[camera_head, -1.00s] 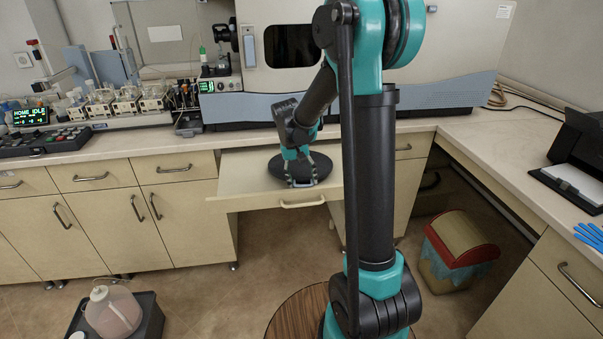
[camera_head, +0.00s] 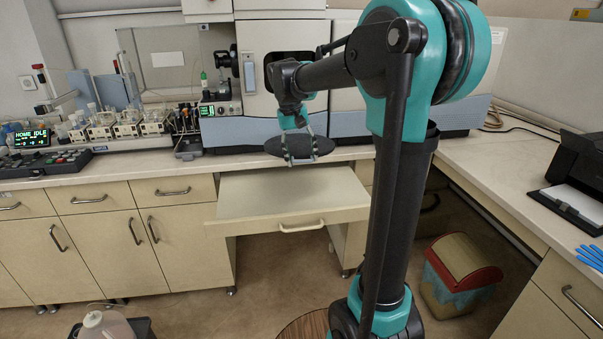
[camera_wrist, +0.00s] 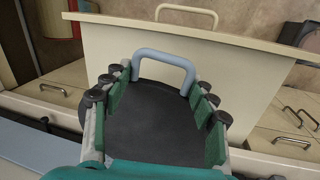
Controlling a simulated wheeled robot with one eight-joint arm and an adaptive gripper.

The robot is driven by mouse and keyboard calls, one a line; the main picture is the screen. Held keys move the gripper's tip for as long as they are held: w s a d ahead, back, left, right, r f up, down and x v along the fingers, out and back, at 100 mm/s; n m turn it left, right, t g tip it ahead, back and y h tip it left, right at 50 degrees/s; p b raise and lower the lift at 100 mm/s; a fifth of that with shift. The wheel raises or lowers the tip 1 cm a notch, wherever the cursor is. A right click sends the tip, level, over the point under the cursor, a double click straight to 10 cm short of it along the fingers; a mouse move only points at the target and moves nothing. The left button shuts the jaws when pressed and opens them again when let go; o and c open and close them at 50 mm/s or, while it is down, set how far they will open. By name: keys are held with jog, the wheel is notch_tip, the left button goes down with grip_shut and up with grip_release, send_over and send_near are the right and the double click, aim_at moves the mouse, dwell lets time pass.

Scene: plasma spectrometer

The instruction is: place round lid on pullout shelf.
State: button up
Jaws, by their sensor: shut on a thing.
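The round lid (camera_head: 325,148) is a flat black disc. My gripper (camera_head: 300,160) is shut on the lid and holds it in the air above the back of the pullout shelf (camera_head: 285,192). In the wrist view, the black lid (camera_wrist: 155,118) fills the space between my green-padded fingers (camera_wrist: 163,90), with a grey loop handle (camera_wrist: 165,58) between the fingertips. The shelf is pulled out, and its visible top is bare. The shelf also shows in the wrist view (camera_wrist: 190,50), beyond the fingertips. The parts of the lid under the fingers are hidden.
The large spectrometer (camera_head: 225,130) stands on the counter behind the lid. Instruments with vials (camera_head: 95,130) stand at left. A black printer-like device (camera_head: 580,165) is on the right counter. A bin (camera_head: 455,285) with a red rim stands on the floor at right.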

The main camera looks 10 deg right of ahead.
notch_tip(320, 180, up, 2)
dwell(0.5)
notch_tip(320, 180, down, 20)
jog(key=shift+r, duration=0.15)
dwell(0.4)
jog(key=o, duration=1.4)
